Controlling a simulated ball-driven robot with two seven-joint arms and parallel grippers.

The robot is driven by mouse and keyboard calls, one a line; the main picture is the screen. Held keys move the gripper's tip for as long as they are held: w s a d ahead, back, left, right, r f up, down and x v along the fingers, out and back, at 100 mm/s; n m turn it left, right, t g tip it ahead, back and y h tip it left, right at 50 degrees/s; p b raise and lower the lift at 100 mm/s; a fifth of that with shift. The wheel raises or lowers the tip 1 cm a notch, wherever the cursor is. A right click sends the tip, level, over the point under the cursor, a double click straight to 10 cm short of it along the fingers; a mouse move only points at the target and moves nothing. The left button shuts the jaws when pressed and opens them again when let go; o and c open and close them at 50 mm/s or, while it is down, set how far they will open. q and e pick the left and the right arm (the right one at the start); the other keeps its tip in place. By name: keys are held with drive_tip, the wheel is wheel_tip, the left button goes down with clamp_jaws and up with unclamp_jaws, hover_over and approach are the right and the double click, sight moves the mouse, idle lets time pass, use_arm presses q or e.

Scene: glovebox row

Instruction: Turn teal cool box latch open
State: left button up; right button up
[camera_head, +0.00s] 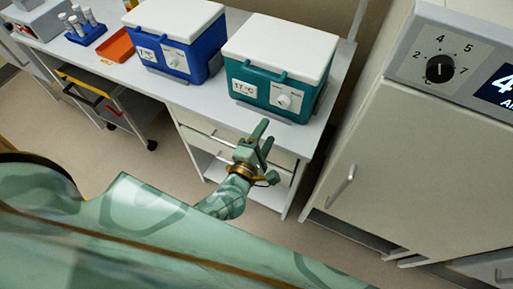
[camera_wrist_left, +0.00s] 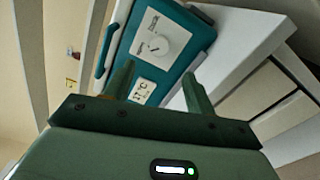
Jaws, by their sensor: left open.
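The teal cool box (camera_head: 262,88) with a white lid stands on the counter in the middle of the head view. Its white round latch knob (camera_head: 284,101) is on the front face, right of a white temperature label. The left wrist view also shows the teal box (camera_wrist_left: 186,32) tilted, with the latch knob (camera_wrist_left: 155,44) on a white plate with small markings. My left gripper (camera_head: 262,138) is open and empty, in front of and below the box, apart from the latch. The left wrist view shows its two fingers (camera_wrist_left: 158,85) spread toward the box front. My right gripper is not in view.
A blue cool box (camera_head: 178,38) stands left of the teal one on the counter (camera_head: 228,103). An orange tray (camera_head: 116,46) and a blue tube rack (camera_head: 86,33) are further left. A tall cabinet with a dial (camera_head: 440,68) stands at right. Drawers lie under the counter.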

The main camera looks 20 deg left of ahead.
use_arm(q)
drive_tip(key=s, duration=0.5)
drive_tip(key=shift+s+a, duration=0.1)
drive_tip(key=shift+s, duration=0.15)
drive_tip(key=s+f+m+g+h, duration=0.1)
drive_tip(key=s+f+m+g, duration=0.25)
drive_tip(key=f+m, duration=0.4)
drive_tip(key=s+a+f+m+g+h+b, duration=0.1)
drive_tip(key=s+f+m+g, duration=0.3)
drive_tip(key=f, duration=0.6)
drive_tip(key=s+f+m+g+h, duration=0.15)
drive_tip(key=s+f+m, duration=0.25)
drive_tip(key=f+m, duration=0.4)
drive_tip(key=s+a+f+m+g+y+b, duration=0.1)
drive_tip(key=s+a+f+g, duration=0.3)
drive_tip(key=s+f, duration=0.4)
drive_tip(key=s+a+f+m+g+y+b, duration=0.1)
drive_tip(key=s+a+f+m+g+y, duration=0.2)
drive_tip(key=s+f, duration=0.5)
drive_tip(key=s+a+m+g, duration=0.1)
drive_tip(key=s, duration=0.5)
drive_tip(key=shift+s+a+f+b, duration=0.25)
drive_tip(key=shift+a+b, duration=0.1)
drive_tip(key=shift+a, duration=0.05)
